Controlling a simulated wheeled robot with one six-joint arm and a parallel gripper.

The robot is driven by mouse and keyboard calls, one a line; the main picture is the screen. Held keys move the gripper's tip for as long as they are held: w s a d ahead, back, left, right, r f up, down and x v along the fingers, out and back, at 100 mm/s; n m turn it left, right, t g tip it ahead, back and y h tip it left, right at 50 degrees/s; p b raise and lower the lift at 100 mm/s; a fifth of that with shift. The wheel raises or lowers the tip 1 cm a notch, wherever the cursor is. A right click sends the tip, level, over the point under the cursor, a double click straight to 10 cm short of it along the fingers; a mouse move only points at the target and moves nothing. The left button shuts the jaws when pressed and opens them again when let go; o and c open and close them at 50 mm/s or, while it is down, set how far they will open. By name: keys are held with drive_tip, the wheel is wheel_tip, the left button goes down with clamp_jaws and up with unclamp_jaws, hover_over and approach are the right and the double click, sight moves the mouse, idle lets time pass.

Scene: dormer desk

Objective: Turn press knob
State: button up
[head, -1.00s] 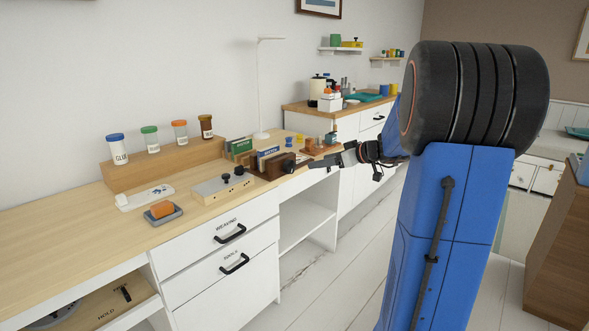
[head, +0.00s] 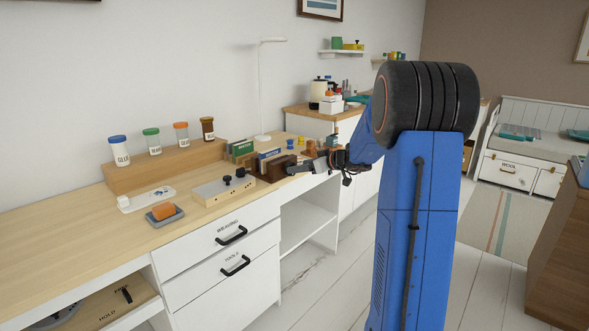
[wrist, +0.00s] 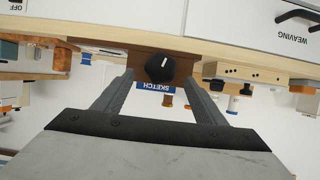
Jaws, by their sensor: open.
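A round black knob (wrist: 160,68) with a white mark sits on the front of a dark brown wooden block (head: 276,168), the press, near the desk's front edge. In the wrist view, which looks upside down, the white mark is near the knob's middle. My gripper (wrist: 158,82) is open, with one finger on each side of the knob and visible gaps between. In the head view my gripper (head: 301,168) reaches the block from the right and hides most of the knob.
A pale box (head: 224,190) with two black knobs stands left of the block. A blue SKETCH piece (wrist: 155,86) shows beyond the knob. An orange block in a grey dish (head: 164,214) lies farther left. Drawers (head: 222,258) are below the desktop.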

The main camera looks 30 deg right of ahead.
drive_tip(key=x, duration=0.4)
drive_tip(key=shift+w+f, duration=0.1)
drive_tip(key=c, duration=1)
